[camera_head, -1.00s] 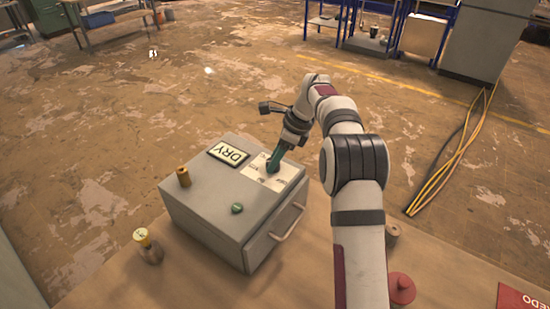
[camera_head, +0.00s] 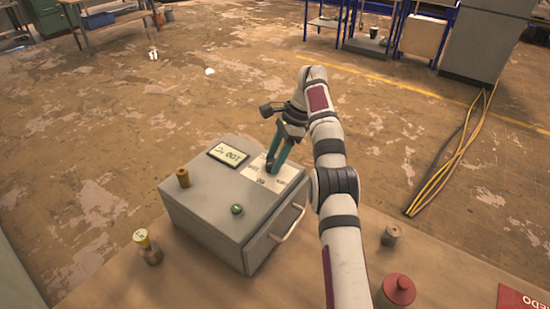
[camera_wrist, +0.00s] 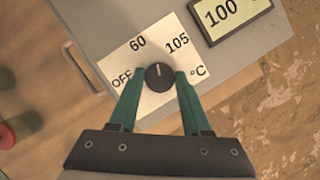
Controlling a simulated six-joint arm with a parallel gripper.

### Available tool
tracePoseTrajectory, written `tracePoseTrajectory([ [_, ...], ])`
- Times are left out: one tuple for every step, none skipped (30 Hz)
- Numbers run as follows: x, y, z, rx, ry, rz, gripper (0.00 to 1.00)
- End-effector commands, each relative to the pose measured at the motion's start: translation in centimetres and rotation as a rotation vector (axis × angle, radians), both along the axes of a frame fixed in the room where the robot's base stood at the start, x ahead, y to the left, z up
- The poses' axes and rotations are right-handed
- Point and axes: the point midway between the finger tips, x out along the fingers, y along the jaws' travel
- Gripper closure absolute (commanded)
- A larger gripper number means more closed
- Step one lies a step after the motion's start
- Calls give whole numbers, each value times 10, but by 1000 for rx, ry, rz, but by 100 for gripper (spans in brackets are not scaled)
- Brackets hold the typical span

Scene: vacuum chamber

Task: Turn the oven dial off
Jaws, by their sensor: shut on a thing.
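The oven (camera_head: 205,215) is a grey box on the bench with a front door handle. Its white dial label (camera_wrist: 118,58) reads OFF, 60, 105 and °C. The black dial (camera_wrist: 159,79) has a white mark pointing between 60 and 105. My gripper (camera_wrist: 160,74) has its green fingers on either side of the dial, shut on it; the head view shows the gripper (camera_head: 271,168) coming down onto the oven's top. The fingers partly hide the dial in the head view. The oven's display (camera_head: 228,155) shows 100 in the wrist view.
On the oven's top are a brass-coloured cylinder (camera_head: 183,178) and a green button (camera_head: 237,209). A yellow-topped bottle (camera_head: 147,247) stands left on the bench. A red-lidded jar (camera_head: 396,291) and small grey weight (camera_head: 391,235) stand right, near my arm.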

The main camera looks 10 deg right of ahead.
Motion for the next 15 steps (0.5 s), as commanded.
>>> tracePoseTrajectory([
  [0, 0, -1, 1, 2, 2, 100],
  [0, 0, -1, 1, 2, 3, 100],
  [0, 0, 0, 1, 2, 4, 100],
  [0, 0, 0, 1, 2, 4, 100],
  [0, 0, 0, 1, 1, 5, 100],
  [0, 0, 0, 1, 2, 5, 100],
  [0, 0, 0, 1, 3, 4, 100],
  [0, 0, 0, 1, 3, 4, 100],
  [0, 0, 0, 1, 3, 4, 100],
  [0, 0, 0, 1, 3, 4, 100],
  [0, 0, 0, 1, 3, 4, 100],
  [0, 0, 0, 1, 3, 4, 100],
  [0, 0, 0, 1, 3, 4, 48],
  [0, 0, 0, 1, 3, 4, 43],
  [0, 0, 0, 1, 3, 4, 36],
])
